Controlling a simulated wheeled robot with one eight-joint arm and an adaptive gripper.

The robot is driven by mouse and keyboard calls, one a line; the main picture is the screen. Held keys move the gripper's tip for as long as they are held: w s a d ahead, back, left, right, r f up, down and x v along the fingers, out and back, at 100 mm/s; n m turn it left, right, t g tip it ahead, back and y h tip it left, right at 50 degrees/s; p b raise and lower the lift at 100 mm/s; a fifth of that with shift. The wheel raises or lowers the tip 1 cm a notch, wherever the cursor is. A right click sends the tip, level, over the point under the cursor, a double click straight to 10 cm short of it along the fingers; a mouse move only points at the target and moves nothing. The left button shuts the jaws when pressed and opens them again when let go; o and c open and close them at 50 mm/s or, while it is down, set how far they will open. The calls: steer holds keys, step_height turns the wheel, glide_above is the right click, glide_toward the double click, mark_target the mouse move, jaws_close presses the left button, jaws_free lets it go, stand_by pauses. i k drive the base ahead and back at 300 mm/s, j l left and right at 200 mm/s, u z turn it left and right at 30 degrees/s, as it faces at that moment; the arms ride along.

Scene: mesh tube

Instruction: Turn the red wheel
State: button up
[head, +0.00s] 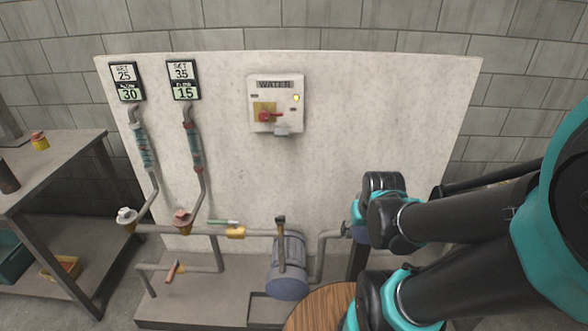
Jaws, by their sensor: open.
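The red wheel (182,216) is a small, faded red handwheel on a yellow valve body, at the foot of the right-hand of two slanting pipes. It stands in front of the white panel, left of centre. A similar white wheel (126,214) sits to its left on the other pipe. The display above the red wheel's pipe (184,80) reads SET 35 over 15. The left display (127,82) reads SET 25 over 30. My arm's black and teal links fill the right side, well away from the wheel. I cannot make out my gripper.
A WATER switch box (276,104) with a red handle hangs on the panel (350,130). A green-handled lever (222,222), an orange-handled lever (172,271) and a blue-grey tank (288,265) are nearby. A workbench (60,160) stands left; a round wooden top (318,307) is in front.

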mark_target(183, 218)
steer(key=u, duration=1.3)
